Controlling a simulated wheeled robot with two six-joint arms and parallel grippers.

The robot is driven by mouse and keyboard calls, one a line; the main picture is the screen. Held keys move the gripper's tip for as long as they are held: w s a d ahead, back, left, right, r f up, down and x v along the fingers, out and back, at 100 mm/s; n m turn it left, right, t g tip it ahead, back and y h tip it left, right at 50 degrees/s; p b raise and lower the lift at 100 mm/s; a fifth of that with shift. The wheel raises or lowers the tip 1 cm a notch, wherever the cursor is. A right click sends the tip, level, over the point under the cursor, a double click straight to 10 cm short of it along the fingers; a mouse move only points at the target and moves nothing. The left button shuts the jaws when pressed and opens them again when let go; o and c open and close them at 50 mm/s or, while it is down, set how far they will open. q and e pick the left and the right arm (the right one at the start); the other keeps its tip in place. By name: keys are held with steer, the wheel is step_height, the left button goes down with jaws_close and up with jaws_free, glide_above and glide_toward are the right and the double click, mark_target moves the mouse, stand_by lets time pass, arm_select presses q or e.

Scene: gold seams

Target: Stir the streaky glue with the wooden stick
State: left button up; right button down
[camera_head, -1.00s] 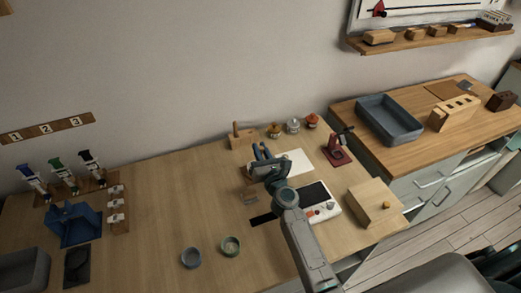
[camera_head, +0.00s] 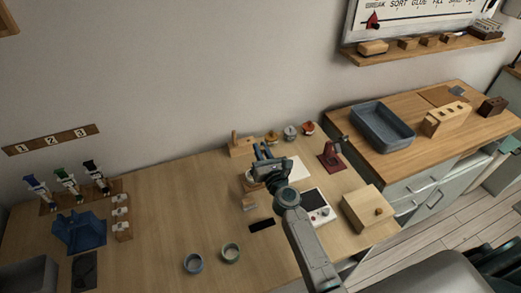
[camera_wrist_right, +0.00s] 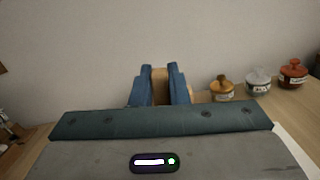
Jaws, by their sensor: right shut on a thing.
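My right gripper (camera_head: 263,151) is over the back part of the wooden table, its blue fingers pointing toward the wall. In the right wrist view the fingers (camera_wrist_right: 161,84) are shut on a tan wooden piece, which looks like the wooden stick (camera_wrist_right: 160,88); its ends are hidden. I cannot tell which vessel holds streaky glue. My left gripper is not in view.
A wooden block with a peg (camera_head: 242,147) and several lidded jars (camera_head: 290,133) stand along the back. A white device with a dark screen (camera_head: 316,206), a wooden box (camera_head: 369,209) and a dark red stand (camera_head: 331,156) are to the right. The table's left-middle is clear.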

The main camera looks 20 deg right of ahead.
step_height(320, 180, up, 5)
steer(key=p, duration=0.5)
stand_by(0.5)
